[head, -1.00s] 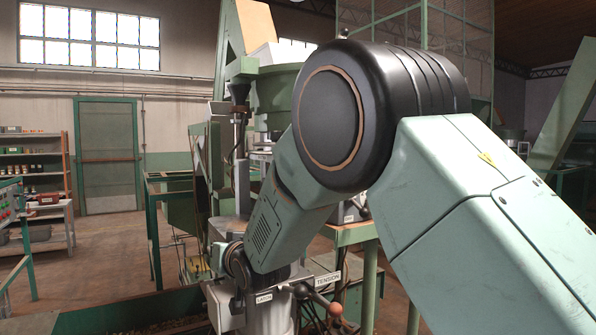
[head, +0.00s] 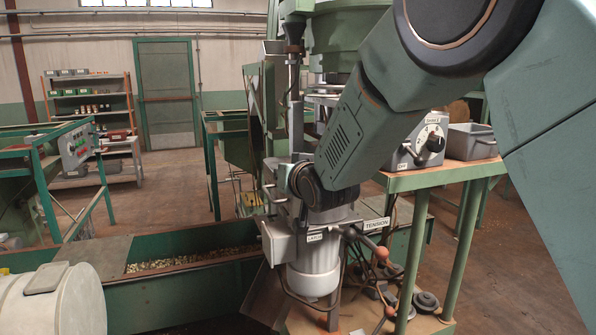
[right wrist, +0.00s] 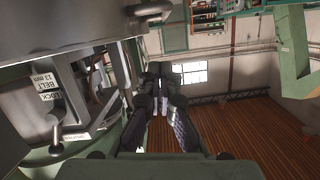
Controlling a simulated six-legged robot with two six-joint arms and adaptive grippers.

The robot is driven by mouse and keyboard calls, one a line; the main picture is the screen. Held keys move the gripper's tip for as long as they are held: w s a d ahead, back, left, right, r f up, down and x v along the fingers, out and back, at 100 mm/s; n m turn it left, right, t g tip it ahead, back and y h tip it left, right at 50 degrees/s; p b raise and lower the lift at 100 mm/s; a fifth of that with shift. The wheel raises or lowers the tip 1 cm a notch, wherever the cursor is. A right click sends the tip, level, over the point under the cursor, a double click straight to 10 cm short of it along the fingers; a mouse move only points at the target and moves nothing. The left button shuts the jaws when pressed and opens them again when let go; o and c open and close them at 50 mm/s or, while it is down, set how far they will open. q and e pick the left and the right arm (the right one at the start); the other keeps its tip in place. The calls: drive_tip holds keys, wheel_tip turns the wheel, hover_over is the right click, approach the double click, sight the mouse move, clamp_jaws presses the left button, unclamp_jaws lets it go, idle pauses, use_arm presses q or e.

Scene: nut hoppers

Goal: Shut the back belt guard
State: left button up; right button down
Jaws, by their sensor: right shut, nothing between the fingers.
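The green and grey machine (head: 318,268) stands in the middle of the head view, with labels that seem to read LATCH and TENSION. My right arm crosses in front of its upper part, and my right gripper is not visible there. In the right wrist view my right gripper (right wrist: 161,78) is shut and empty. To its left, apart from it, is grey and green machinery with a label (right wrist: 47,88) reading LOCK and BELT 13 mm and a lever with a ball end (right wrist: 56,122). I cannot tell which part is the back belt guard. My left gripper is out of view.
A green trough (head: 190,262) with nuts runs left of the machine. A pale drum (head: 55,300) is at lower left. A green stand with a control box (head: 425,140) and grey bin (head: 472,142) is at right. A control panel (head: 75,148) stands at left.

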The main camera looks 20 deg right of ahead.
drive_tip(key=shift+a+v, duration=0.25)
drive_tip(key=shift+v, duration=3.55)
drive_tip(key=s+d+f+g+b, duration=0.15)
drive_tip(key=s+f, duration=0.35)
drive_tip(key=f, duration=0.7)
drive_tip(key=s+d+f+n+g+b, duration=0.1)
drive_tip(key=s+f+g+b, duration=0.3)
drive_tip(key=f, duration=0.8)
drive_tip(key=s+d+f+g+b, duration=0.1)
drive_tip(key=s+f+g, duration=0.1)
drive_tip(key=s+f, duration=0.65)
drive_tip(key=s+f+g+b, duration=0.6)
drive_tip(key=s+f+g, duration=0.1)
drive_tip(key=s+f, duration=1.9)
drive_tip(key=shift+s+d+f+g+h, duration=0.2)
drive_tip(key=shift+d+g+h, duration=0.15)
drive_tip(key=shift+d+h, duration=0.1)
